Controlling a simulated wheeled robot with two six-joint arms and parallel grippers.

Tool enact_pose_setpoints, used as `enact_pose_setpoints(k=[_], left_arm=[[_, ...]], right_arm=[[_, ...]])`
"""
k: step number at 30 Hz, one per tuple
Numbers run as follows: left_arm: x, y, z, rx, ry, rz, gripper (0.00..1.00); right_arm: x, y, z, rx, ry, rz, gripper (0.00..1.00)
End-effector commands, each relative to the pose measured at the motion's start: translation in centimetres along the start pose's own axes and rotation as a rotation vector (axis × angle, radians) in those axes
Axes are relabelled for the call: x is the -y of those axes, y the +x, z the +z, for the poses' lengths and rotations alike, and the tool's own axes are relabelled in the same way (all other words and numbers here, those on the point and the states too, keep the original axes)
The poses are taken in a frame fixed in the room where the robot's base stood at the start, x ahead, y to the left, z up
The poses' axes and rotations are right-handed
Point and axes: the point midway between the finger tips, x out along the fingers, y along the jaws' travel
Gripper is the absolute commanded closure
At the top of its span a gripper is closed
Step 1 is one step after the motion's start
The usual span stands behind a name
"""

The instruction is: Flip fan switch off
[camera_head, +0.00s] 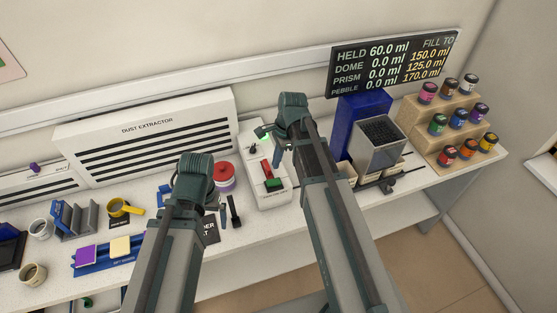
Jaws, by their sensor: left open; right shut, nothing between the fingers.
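A white control unit (257,192) stands at the right end of the dust extractor (150,135). It carries a red part (266,167), a green part (273,184) and a small green spot (262,134) near its top. I cannot tell for sure which is the fan switch, or its position. My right gripper (279,143) is shut and empty, over the upper right of this unit; contact cannot be told. My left gripper (228,210) is open and empty, left of the unit and above the bench. My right wrist and forearm hide what lies behind them.
A red-lidded jar (224,174) stands between my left gripper and the extractor. A hopper of dark grains (380,140), a blue block (362,108) and a stepped rack of jars (440,125) stand right. Cups, a yellow-handled tool and coloured tiles fill the left.

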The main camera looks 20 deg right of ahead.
Motion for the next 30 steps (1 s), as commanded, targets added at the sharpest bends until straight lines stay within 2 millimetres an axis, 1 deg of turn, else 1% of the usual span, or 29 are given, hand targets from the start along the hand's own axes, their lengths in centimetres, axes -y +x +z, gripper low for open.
enact_pose_setpoints(k=[1,9,12,15,19,30], left_arm=[[-0.1,1.5,-0.1,0.0,-0.001,0.0,0.0],[-0.5,5.2,-0.3,-0.002,-0.001,0.0,0.0],[-0.6,6.4,-0.4,-0.002,0.002,-0.001,0.0],[-0.7,7.2,-0.5,-0.002,0.004,-0.001,0.0],[-0.7,7.6,-0.5,-0.002,0.006,-0.002,0.0],[-0.7,7.6,-0.5,-0.001,0.007,-0.002,0.0]], right_arm=[[0.0,1.5,-0.1,0.0,-0.001,0.0,1.0],[0.0,5.3,-0.2,0.0,0.0,0.0,1.0],[0.0,6.5,-0.1,0.0,0.0,0.0,1.0],[0.0,7.4,-0.1,0.0,0.0,0.0,1.0],[0.0,7.8,0.0,0.0,0.0,0.0,1.0],[0.0,7.9,0.1,-0.008,-0.001,0.0,1.0]])
